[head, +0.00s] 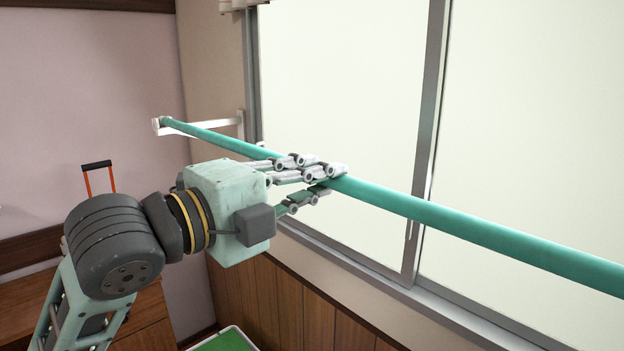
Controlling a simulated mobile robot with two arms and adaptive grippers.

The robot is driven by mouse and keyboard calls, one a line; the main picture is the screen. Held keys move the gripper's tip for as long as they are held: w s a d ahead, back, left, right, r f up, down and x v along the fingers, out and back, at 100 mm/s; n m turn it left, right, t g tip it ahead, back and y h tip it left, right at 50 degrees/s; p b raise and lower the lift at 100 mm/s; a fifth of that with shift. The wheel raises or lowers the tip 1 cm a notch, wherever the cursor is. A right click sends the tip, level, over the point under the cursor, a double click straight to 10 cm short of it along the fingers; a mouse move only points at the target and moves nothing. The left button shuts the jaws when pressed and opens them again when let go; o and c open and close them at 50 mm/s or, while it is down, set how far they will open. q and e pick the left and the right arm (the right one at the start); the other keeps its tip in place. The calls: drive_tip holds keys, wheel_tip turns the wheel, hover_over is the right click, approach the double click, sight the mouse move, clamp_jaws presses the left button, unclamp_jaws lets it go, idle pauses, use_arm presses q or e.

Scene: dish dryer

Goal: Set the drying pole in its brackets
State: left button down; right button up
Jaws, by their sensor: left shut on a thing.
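The green drying pole (420,206) runs across the head view in front of the window, from a far end at upper left to beyond the right edge. A white bracket (212,124) sticks out from the wall beside the window. The pole's far end lies at the bracket's outer tip; I cannot tell whether it is fully seated. My left gripper (322,179) is shut on the pole, partway along it. Its fingers hide a short stretch of the pole. The pole's near end, any second bracket and my right gripper are out of view.
The window (340,95) with its grey frame (430,110) stands close behind the pole. Wood panelling (270,295) lies below the sill. A wooden cabinet (147,325), an orange handle with a black grip (97,166) and a green-topped thing (225,341) are at lower left.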

use_arm(q)
drive_tip(key=shift+f, duration=0.25)
drive_tip(key=c, duration=1.5)
unclamp_jaws()
drive_tip(key=shift+c, duration=0.2)
drive_tip(key=shift+f, duration=0.15)
drive_tip(key=shift+a, duration=0.1)
drive_tip(key=v, duration=0.7)
drive_tip(key=shift+s, duration=0.2)
drive_tip(key=shift+a, duration=0.1)
